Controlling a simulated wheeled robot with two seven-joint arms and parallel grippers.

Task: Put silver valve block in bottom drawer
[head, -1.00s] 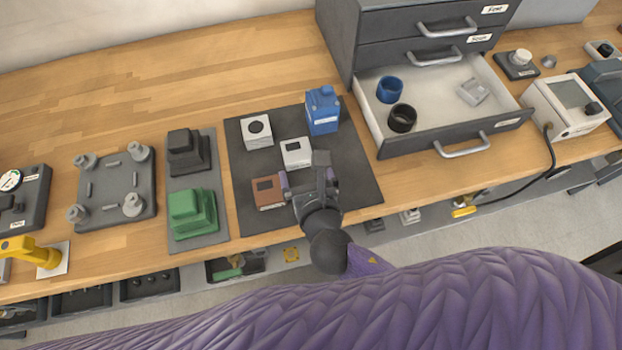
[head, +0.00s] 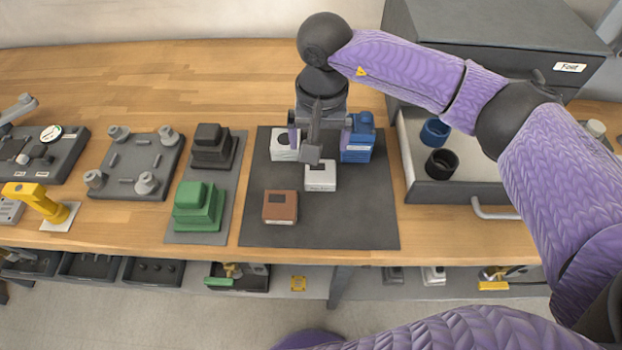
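I cannot tell for sure which is the silver valve block. My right gripper (head: 319,145) hangs over the back of the mat, its fingers spread wide, partly covering both blocks. No held thing shows between the fingers. The open bottom drawer (head: 455,192) is at the right, partly hidden by my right arm. My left gripper is not in view.
A brown block (head: 280,207) is at the mat's front, and a blue block-like container (head: 358,143) is close to the right finger. Green (head: 198,208) and black (head: 212,147) stepped blocks stand left.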

